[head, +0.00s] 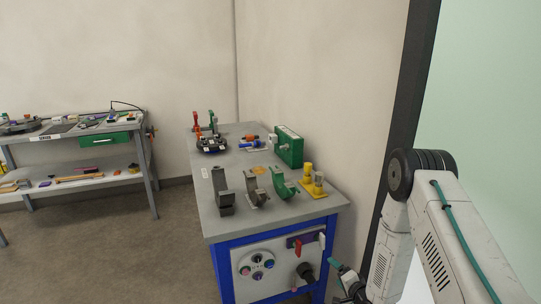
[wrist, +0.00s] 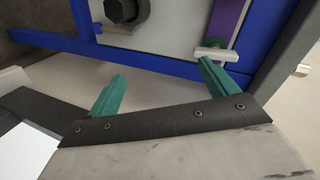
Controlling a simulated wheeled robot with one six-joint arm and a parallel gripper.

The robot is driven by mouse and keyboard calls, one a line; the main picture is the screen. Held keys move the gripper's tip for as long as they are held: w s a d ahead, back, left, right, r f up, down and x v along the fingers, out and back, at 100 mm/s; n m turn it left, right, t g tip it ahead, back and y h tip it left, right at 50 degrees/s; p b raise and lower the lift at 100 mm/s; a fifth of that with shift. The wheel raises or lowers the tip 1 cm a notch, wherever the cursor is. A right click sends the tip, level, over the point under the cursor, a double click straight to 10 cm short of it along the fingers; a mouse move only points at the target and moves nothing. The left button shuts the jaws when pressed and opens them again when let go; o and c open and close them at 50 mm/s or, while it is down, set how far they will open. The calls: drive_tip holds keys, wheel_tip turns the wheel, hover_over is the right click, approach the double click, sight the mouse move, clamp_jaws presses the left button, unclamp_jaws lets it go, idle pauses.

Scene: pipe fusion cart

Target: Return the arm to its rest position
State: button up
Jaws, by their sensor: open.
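My gripper (head: 343,276) shows at the lower middle-right of the head view, in front of the cart's right front corner and below its top. In the wrist view my gripper (wrist: 158,85) has its two green fingers spread wide with nothing between them. My white arm (head: 440,235) is folded on the right of the head view, with its dark joint at the top. The pipe fusion cart (head: 230,225) has a grey top and a blue frame. Its front panel (wrist: 175,30) lies beyond the fingers in the wrist view.
Clamps (head: 222,192), yellow posts (head: 313,184) and a green box (head: 288,147) stand on the cart top. The front panel has buttons (head: 257,265), a black knob (head: 305,272) and a red handle (head: 298,247). A workbench (head: 75,140) stands at the left, with free floor (head: 130,245) between.

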drive_tip(key=s+d+f+n+g+h, duration=0.2)
drive_tip(key=s+d+n+g+h, duration=0.15)
drive_tip(key=s+g, duration=0.2)
drive_tip(key=s+d+r+n+g+h, duration=0.1)
drive_tip(key=s+r+n+g, duration=0.1)
drive_tip(key=s+r+g, duration=0.3)
drive_tip(key=s+d+r+n+g, duration=0.1)
drive_tip(key=s+r, duration=0.1)
drive_tip(key=r, duration=0.5)
drive_tip(key=s+a+r+n, duration=0.2)
drive_tip(key=s+a+r, duration=0.1)
drive_tip(key=s+r, duration=1.1)
drive_tip(key=s+a+r+n+g, duration=0.1)
drive_tip(key=s+a+r+n, duration=0.1)
drive_tip(key=s+r, duration=1.2)
drive_tip(key=shift+a+r, duration=0.4)
drive_tip(key=shift+r, duration=2.5)
